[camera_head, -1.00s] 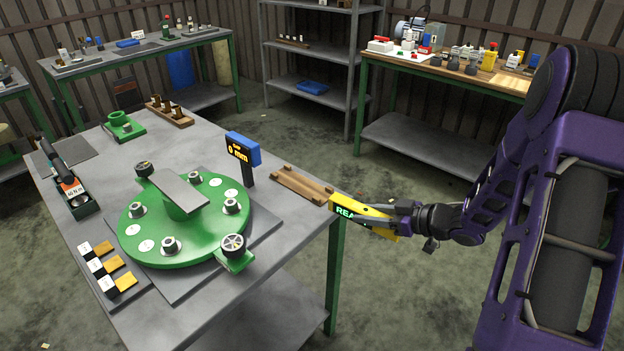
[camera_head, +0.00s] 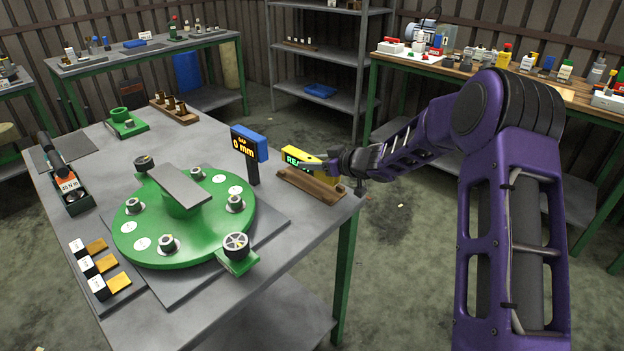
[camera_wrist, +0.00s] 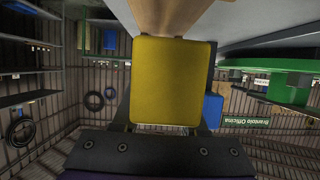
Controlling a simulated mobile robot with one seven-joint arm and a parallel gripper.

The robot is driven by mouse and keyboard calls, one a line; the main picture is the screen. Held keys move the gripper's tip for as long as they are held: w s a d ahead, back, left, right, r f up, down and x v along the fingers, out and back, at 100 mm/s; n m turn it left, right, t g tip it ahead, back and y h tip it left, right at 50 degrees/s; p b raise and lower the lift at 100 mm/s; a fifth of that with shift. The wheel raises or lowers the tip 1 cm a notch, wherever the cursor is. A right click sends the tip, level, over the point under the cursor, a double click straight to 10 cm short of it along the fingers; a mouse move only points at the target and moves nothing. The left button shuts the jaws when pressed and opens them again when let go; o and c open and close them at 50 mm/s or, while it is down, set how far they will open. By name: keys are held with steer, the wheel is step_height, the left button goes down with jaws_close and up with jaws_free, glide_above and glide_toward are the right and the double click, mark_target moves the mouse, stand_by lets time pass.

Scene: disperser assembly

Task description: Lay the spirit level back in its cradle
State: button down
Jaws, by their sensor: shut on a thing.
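The yellow spirit level (camera_head: 298,157), with a dark display and green lettering, is in my gripper (camera_head: 328,164). In the head view it is just above and behind the wooden cradle (camera_head: 312,187), near the right edge of the grey table. Whether it touches the cradle cannot be told. In the wrist view the yellow end of the level (camera_wrist: 172,80) fills the middle between the fingers, with a wooden piece of the cradle (camera_wrist: 168,15) beyond it. My gripper is shut on the level. The far finger is hidden in the head view.
A blue and black gap gauge reading 0 mm (camera_head: 247,150) stands upright just left of the cradle. The green round disperser plate (camera_head: 185,222) fills the middle of the table (camera_head: 268,283). A wooden rack of brown pieces (camera_head: 175,112) stands at the back.

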mark_target(312, 174)
steer(key=shift+f+b, duration=0.5)
steer(key=shift+f, duration=1.4)
steer(key=shift+f, duration=0.15)
steer(key=shift+c, duration=2.2)
jaws_free()
steer(key=shift+s+d+r, duration=0.1)
steer(key=shift+d+r, duration=0.15)
steer(key=shift+d, duration=0.05)
steer(key=p+v, duration=0.1)
steer(key=v, duration=1)
steer(key=shift+s+d+p, duration=0.15)
steer(key=shift+s+p, duration=0.05)
steer(key=shift+p, duration=0.2)
